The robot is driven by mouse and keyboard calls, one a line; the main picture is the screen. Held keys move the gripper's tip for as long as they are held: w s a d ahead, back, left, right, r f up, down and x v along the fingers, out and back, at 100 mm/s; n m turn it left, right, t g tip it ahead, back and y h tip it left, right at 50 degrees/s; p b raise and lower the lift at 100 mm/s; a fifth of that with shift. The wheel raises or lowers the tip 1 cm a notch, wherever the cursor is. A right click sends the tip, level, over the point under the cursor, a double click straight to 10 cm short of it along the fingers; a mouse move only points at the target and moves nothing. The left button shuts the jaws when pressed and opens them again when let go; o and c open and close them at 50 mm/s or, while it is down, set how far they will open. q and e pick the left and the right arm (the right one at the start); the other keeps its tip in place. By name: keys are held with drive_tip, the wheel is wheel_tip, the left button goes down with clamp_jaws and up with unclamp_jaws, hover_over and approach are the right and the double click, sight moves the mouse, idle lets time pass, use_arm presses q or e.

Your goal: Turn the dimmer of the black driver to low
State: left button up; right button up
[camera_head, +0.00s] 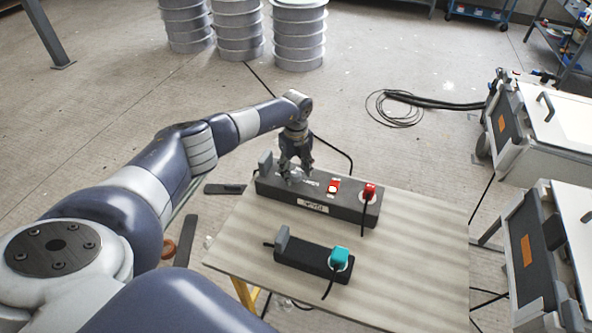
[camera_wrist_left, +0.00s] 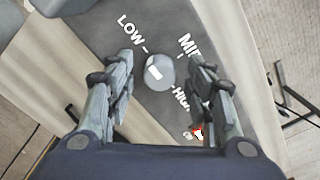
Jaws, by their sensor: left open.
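The black driver (camera_head: 318,203) is a long dark box on the table, with a white label on its front side. In the left wrist view its top (camera_wrist_left: 100,35) carries the words LOW, MID and HIGH around a round grey dimmer knob (camera_wrist_left: 160,73). The knob has a white mark; I cannot tell for sure which word it points to. My left gripper (camera_head: 296,177) points down over the driver's left part. It is open, with its fingers (camera_wrist_left: 160,66) on either side of the knob; contact is not clear. In the head view the gripper hides the knob. My right gripper is not in view.
A red switch (camera_head: 333,187) and a red plug (camera_head: 369,191) sit on the driver's right part. A smaller dark box (camera_head: 300,258) with a teal plug (camera_head: 339,257) lies nearer on the table (camera_head: 420,250). White-topped cases (camera_head: 555,125) stand to the right.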

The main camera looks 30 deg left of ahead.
sight(296, 173)
use_arm(q)
drive_tip(key=shift+r, duration=0.1)
wheel_tip(296, 173, up, 12)
idle(0.5)
idle(0.4)
